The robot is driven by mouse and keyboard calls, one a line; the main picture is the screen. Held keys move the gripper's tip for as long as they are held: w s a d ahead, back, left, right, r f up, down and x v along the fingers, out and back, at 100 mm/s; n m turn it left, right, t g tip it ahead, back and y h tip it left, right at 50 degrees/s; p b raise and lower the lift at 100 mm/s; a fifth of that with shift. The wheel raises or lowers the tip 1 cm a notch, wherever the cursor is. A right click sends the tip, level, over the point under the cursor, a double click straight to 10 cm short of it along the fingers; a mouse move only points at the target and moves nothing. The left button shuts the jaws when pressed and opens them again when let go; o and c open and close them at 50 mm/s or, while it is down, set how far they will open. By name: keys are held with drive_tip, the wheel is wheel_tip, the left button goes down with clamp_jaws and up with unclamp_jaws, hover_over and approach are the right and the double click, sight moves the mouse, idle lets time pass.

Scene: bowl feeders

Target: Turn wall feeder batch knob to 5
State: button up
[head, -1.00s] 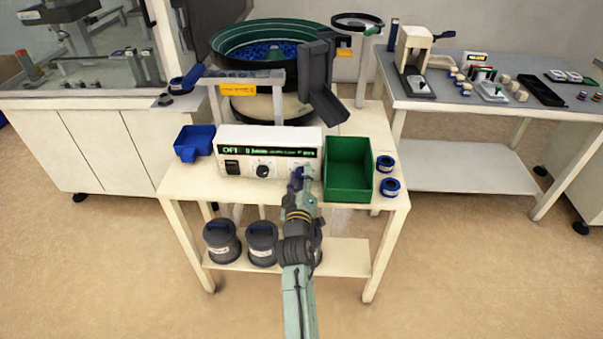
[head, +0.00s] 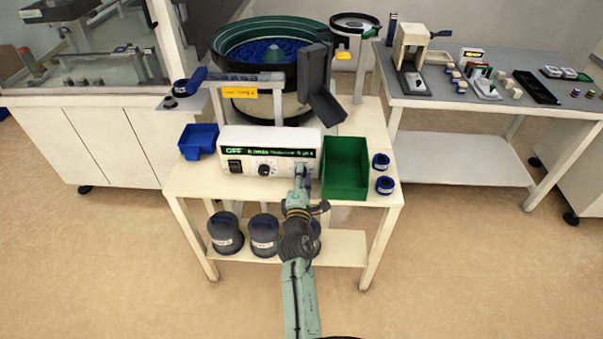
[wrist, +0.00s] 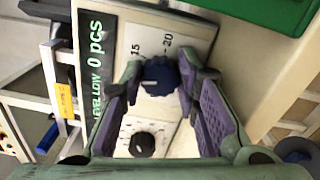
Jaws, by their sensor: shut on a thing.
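The blue batch knob (wrist: 158,74) is on the front of the white control box (head: 229,147), beside a scale where 15 and 20 can be read. My gripper (wrist: 163,82) is shut on this knob, one finger on each side. The pointer mark on the knob is not clear. In the head view my gripper (head: 302,170) is at the right end of the box front and hides the knob. The display (wrist: 96,72) shows "LEVEL LOW 0 pcs" in green.
A second, black knob (wrist: 142,145) is close by; it also shows in the head view (head: 264,170). A green bin (head: 346,168) stands just right of the box, a blue bin (head: 198,140) to the left. The bowl feeder (head: 262,55) is behind.

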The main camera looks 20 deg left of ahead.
drive_tip(key=n, duration=0.3)
drive_tip(key=shift+n, duration=0.4)
drive_tip(key=n, duration=0.4)
drive_tip(key=shift+a+r+n, duration=0.1)
drive_tip(key=shift+n, duration=0.2)
drive_tip(key=n, duration=0.3)
drive_tip(key=shift+a+n, duration=0.1)
drive_tip(key=shift+n, duration=1.9)
drive_tip(key=o, duration=1.2)
drive_tip(key=shift+c, duration=0.2)
drive_tip(key=shift+s, duration=0.15)
